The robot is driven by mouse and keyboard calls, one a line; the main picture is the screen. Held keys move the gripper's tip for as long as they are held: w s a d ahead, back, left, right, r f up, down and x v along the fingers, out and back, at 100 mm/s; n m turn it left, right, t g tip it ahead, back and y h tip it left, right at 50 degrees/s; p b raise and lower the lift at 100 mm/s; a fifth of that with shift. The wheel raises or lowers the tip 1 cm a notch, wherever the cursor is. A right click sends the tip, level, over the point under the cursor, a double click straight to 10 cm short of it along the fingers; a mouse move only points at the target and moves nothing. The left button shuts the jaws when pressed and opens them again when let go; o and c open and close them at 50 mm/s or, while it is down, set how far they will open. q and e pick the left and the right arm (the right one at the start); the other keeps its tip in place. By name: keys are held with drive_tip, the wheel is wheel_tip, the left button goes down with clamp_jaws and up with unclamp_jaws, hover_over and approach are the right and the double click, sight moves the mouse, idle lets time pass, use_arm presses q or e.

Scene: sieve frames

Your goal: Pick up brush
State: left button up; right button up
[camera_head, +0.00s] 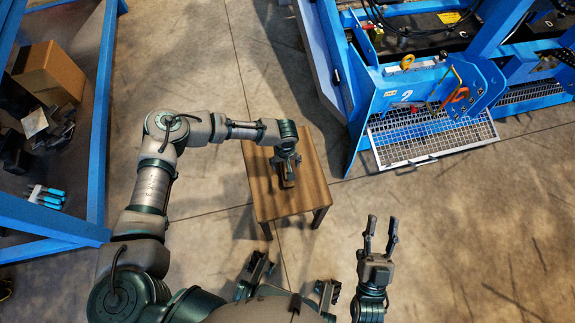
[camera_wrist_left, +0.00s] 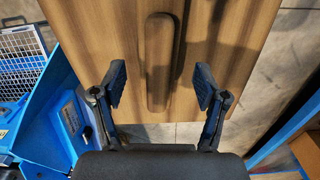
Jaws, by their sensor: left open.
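The brush (camera_wrist_left: 159,62) appears as a long brown wooden piece with a rounded end, lying on a small wooden table (camera_wrist_left: 95,45). In the head view the table (camera_head: 264,205) stands in the middle. My left gripper (camera_head: 287,172) is over the tabletop and hides most of the brush there. In the left wrist view my left gripper (camera_wrist_left: 160,85) is open, with one finger on each side of the brush and a gap on both sides. The height of the fingers above the table is hard to tell. My right gripper (camera_head: 381,228) is open and empty, right of the table.
A blue machine frame (camera_head: 390,85) with a metal grid shelf (camera_head: 430,138) stands at upper right. A blue rack (camera_head: 50,220) at left holds a cardboard box (camera_head: 48,72) and dark parts. Bare floor (camera_head: 470,230) lies at lower right.

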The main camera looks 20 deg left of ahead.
sight(286, 167)
use_arm(q)
wheel_tip(286, 167, down, 3)
drive_tip(key=shift+w+d+f+b, duration=0.1)
drive_tip(key=shift+b, duration=0.5)
clamp_jaws()
use_arm(e)
drive_tip(key=s+r+t, duration=0.2)
drive_tip(key=t, duration=0.1)
drive_tip(key=shift+s+d+r+m, duration=0.15)
drive_tip(key=shift+s+d+m, duration=0.1)
drive_tip(key=shift+d+m, duration=0.15)
